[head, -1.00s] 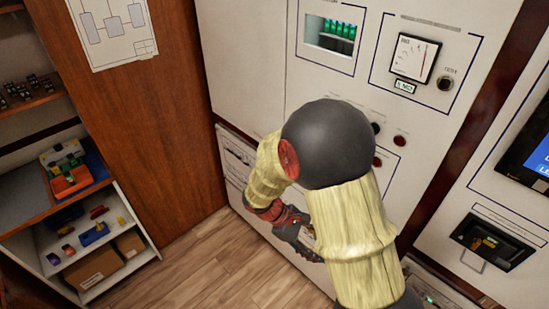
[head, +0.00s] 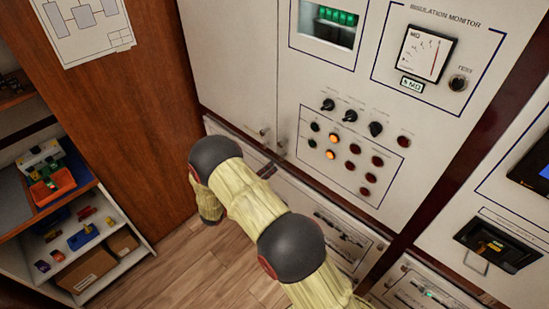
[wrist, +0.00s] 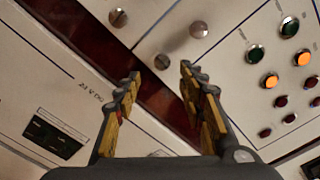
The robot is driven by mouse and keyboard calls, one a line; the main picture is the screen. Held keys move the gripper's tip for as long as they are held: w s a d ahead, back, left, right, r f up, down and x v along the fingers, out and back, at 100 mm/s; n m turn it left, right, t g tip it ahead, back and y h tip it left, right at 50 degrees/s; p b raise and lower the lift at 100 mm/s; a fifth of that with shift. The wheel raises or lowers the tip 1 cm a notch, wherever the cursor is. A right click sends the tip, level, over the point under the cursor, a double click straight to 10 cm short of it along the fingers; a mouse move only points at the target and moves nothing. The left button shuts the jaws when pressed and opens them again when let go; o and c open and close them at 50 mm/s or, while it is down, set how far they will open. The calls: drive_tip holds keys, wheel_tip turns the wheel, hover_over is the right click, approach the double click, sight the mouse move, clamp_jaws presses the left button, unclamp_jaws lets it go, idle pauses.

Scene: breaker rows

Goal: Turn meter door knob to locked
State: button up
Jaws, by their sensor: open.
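Small round metal knobs sit on the pale cabinet front near the door seam. In the head view one is the left knob (head: 264,131) and another the right knob (head: 281,147). My arm mostly hides the gripper in the head view.
A panel of black selector knobs and lit orange lamps (head: 331,154) is right of the metal knobs. The insulation meter (head: 426,54) is above it. A dark red strip (wrist: 80,30) runs between cabinet sections. Shelves with boxes (head: 88,270) stand left; the wooden floor is clear.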

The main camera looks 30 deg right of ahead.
sight(281, 159)
drive_tip(key=shift+x, duration=3.9)
drive_tip(key=shift+s, duration=0.15)
drive_tip(key=shift+c, duration=1.1)
drive_tip(key=c, duration=0.7)
clamp_jaws()
